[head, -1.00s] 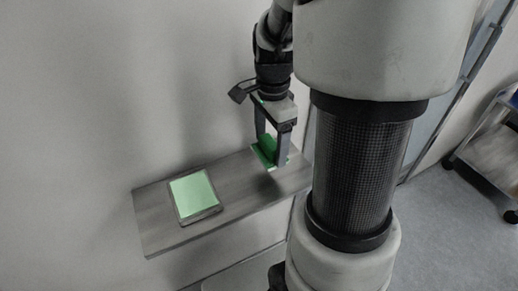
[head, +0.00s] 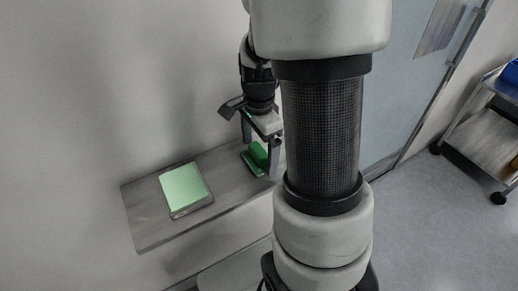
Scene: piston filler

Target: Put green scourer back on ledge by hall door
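The green scourer (head: 257,154) is on the right part of the grey ledge (head: 225,172) on the wall. It looks like a darker green raised part over a flat green base. My gripper (head: 260,157) points down over it, with its fingers spread apart and looking open. The near finger stands at the scourer's right edge and covers a little of it. The far finger is behind it to the upper left. I cannot tell whether either finger touches it.
A light green pad in a dark frame (head: 184,188) lies on the ledge's left part. My arm hides the ledge's right end. The door (head: 405,85) is right of my arm. A grey trolley (head: 482,140) with a blue item stands at the far right. The floor between is clear.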

